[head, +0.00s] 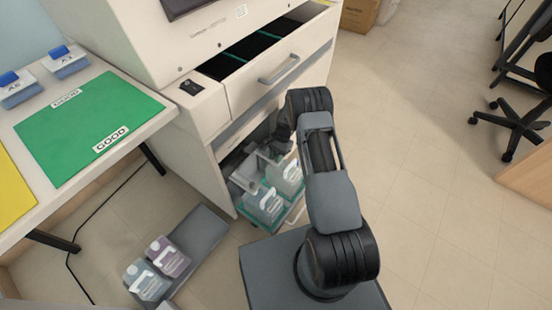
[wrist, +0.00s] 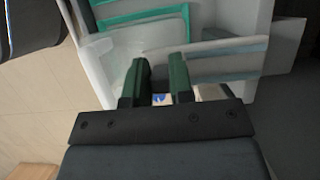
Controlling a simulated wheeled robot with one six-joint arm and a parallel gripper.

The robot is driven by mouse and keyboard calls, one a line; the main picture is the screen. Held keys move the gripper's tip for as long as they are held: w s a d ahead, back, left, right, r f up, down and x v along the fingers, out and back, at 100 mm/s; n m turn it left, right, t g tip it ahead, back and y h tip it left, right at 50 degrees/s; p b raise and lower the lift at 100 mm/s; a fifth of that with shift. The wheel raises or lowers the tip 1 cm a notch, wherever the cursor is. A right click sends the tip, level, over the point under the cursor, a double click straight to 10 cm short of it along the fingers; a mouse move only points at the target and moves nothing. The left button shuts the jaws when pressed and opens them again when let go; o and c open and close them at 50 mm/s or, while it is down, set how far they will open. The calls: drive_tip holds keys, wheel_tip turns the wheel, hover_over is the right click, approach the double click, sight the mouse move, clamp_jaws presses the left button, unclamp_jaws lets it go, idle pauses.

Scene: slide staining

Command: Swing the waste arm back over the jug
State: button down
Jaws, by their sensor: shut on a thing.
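My gripper (head: 272,150) reaches into the open lower bay of the white machine. In the wrist view its two green fingers (wrist: 161,78) are shut on a pale bar (wrist: 222,57), which I take to be the waste arm. Two translucent jugs with white labels, one in front (head: 264,203) and one behind (head: 289,178), stand upright in a teal tray (head: 289,213) just below the gripper. In the head view a pale arm-like piece (head: 243,182) shows over the left of the bay. I cannot tell which jug mouth lies under the bar.
An open drawer (head: 272,85) juts out above the bay. A grey floor tray (head: 205,238) holds a purple bottle (head: 168,257) and a clear bottle (head: 146,280). A bench with a green mat (head: 90,128) stands at left. The floor to the right is clear up to an office chair (head: 512,125).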

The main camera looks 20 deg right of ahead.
drive_tip(key=shift+d, duration=0.1)
idle(0.3)
drive_tip(key=c, duration=1)
unclamp_jaws()
drive_tip(key=p+v, duration=0.3)
drive_tip(key=v, duration=1)
drive_tip(key=shift+w+r+p, duration=0.15)
drive_tip(key=shift+r+p, duration=0.2)
drive_tip(key=shift+r, duration=0.05)
drive_tip(key=shift+d, duration=0.15)
